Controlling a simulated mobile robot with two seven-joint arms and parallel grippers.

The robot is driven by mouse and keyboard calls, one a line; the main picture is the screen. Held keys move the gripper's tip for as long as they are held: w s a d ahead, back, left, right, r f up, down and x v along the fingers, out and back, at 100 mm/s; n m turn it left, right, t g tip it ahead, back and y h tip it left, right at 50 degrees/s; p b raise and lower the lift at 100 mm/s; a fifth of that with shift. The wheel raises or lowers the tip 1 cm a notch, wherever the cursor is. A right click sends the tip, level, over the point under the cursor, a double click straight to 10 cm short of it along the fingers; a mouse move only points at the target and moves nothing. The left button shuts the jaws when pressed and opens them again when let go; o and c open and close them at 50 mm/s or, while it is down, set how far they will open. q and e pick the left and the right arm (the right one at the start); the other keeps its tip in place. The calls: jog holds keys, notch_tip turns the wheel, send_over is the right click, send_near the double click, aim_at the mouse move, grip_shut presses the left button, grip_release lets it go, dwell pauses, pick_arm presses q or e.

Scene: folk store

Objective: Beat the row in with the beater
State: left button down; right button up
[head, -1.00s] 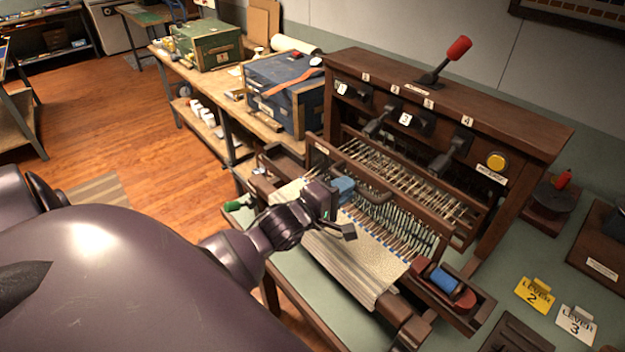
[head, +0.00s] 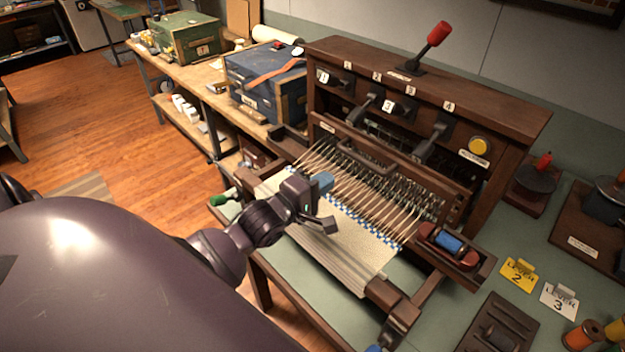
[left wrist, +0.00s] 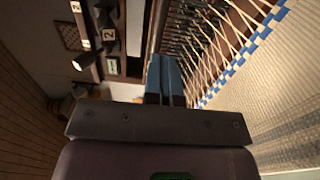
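The loom's wooden beater (head: 345,142) with its raised handle (head: 376,159) stands back toward the loom frame. Bare warp threads (head: 365,193) stretch between it and the cloth. A blue-and-white checked row (head: 358,222) lies along the edge of the cream cloth (head: 343,243) and also shows in the left wrist view (left wrist: 250,45). My left gripper (head: 322,182) is above that edge, apart from the beater handle. Its blue fingertips (left wrist: 165,75) are together with nothing seen between them. My right gripper is not in view.
A shuttle with a blue spool (head: 449,245) sits in a tray at the loom's right. Numbered levers (head: 367,107) and a red-knobbed lever (head: 430,48) rise from the frame. Lever cards (head: 519,274) lie on the green table at right.

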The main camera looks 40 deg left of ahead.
pick_arm(q)
jog(key=shift+w+d, duration=0.2)
jog(key=shift+w, duration=1.1)
jog(key=shift+w+d, duration=0.2)
jog(key=shift+w, duration=1.05)
jog(key=c, duration=0.7)
grip_release()
jog(key=shift+s, duration=0.15)
jog(key=s, duration=0.5)
jog(key=s+a, duration=0.1)
jog(key=s, duration=0.1)
jog(key=shift+s, duration=0.35)
